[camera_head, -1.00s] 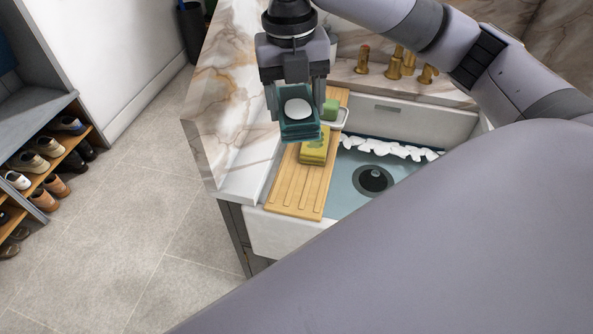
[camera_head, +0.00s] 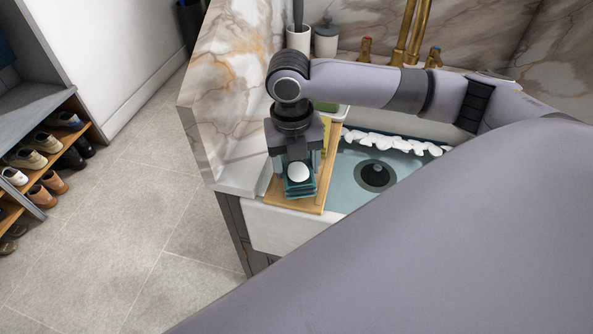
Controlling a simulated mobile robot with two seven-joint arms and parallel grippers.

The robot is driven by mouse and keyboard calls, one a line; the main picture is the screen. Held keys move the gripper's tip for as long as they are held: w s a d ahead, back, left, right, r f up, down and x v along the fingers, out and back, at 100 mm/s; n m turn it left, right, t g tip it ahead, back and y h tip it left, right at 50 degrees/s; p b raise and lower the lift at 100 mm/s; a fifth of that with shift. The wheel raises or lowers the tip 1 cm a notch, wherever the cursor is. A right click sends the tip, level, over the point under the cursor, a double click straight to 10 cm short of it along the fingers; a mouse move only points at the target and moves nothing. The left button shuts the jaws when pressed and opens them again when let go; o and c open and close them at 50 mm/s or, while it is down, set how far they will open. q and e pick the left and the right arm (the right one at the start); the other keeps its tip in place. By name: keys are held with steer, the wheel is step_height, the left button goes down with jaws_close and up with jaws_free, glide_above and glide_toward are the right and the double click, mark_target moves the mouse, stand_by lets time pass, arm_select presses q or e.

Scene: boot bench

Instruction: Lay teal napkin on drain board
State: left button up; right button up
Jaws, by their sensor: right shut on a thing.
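The teal napkin (camera_head: 300,190) is folded into a small square, with a white oval patch or thing (camera_head: 298,172) on top. My right gripper (camera_head: 299,180) is shut on the napkin, pointing down low over the front part of the wooden drain board (camera_head: 328,172). I cannot tell whether the napkin touches the board. My gripper and arm hide much of the board, including the yellow sponge seen earlier. My left gripper is not in view.
The sink basin (camera_head: 400,166) with its dark drain lies right of the board, with white foam along its back. A green block (camera_head: 325,106) shows behind my wrist. Two canisters (camera_head: 326,40) and brass taps (camera_head: 420,35) stand at the back.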

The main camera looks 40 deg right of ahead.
mark_target(293, 166)
step_height(293, 166, down, 3)
steer(key=shift+r, duration=0.15)
steer(key=o, duration=1.4)
steer(key=shift+c, duration=0.2)
steer(key=r, duration=0.8)
steer(key=r+p, duration=0.1)
steer(key=r, duration=0.3)
steer(key=shift+w+a, duration=0.2)
steer(key=shift+a, duration=0.1)
